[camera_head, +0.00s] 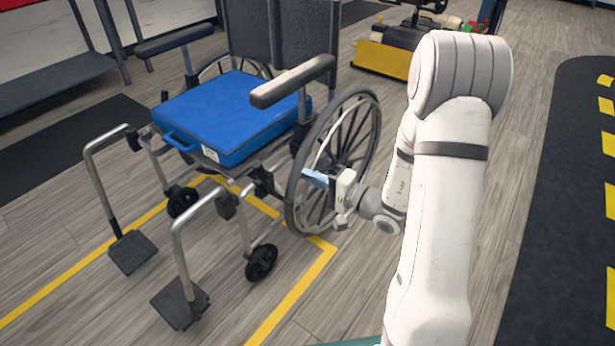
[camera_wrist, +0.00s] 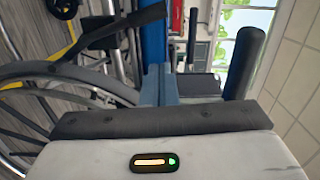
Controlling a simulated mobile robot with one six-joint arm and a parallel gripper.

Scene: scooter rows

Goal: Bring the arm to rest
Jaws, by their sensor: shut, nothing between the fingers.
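My arm (camera_head: 440,200) is bent on the right side of the head view. My gripper (camera_head: 313,178) is beside the near large wheel (camera_head: 378,135) of a wheelchair, its light blue fingers shut with nothing between them. It overlaps the wheel in the picture; I cannot tell whether it touches. In the wrist view the shut fingers (camera_wrist: 160,85) stick up beyond the gripper's pale body. The wheelchair has a dark backrest (camera_head: 305,45), and a blue cushion (camera_head: 225,108) lies on its seat.
The wheelchair's armrest (camera_head: 292,82) and footrests (camera_head: 178,300) stick out near my gripper. Yellow floor lines (camera_head: 290,300) run around the chair. A yellow-fronted machine (camera_head: 382,60) stands behind. A grey bench (camera_head: 50,80) is at the left. Wooden floor right of my arm is clear.

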